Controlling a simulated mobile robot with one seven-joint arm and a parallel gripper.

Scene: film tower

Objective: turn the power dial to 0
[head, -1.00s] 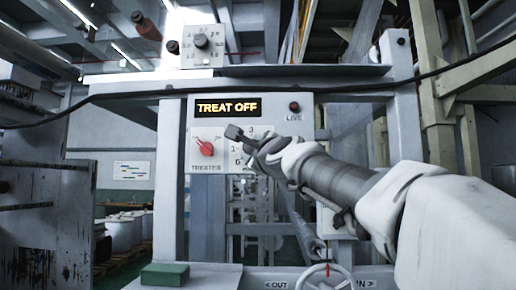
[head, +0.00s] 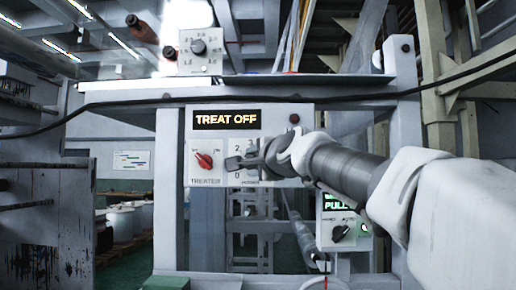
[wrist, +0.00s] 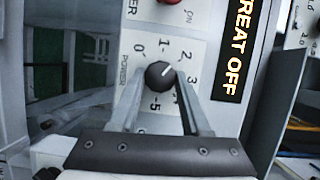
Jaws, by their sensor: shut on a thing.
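The power dial (wrist: 160,75) is a small round dark knob on a white plate, with numbers around it. In the wrist view its white mark points toward the 2. The 0 (wrist: 138,47) is at the upper left of the knob, next to the word POWER. My gripper (wrist: 159,82) has one finger on each side of the knob and is shut on it. In the head view my gripper (head: 236,163) reaches in from the right and covers the dial, leaving part of its plate (head: 243,149) in sight.
Left of the dial is the red treater switch (head: 205,160). Above is a lit display (head: 226,120) reading TREAT OFF. Another dial box (head: 200,50) stands on the shelf above. A panel with a green display and dark knob (head: 341,233) is at the lower right. A black cable (head: 130,101) crosses above.

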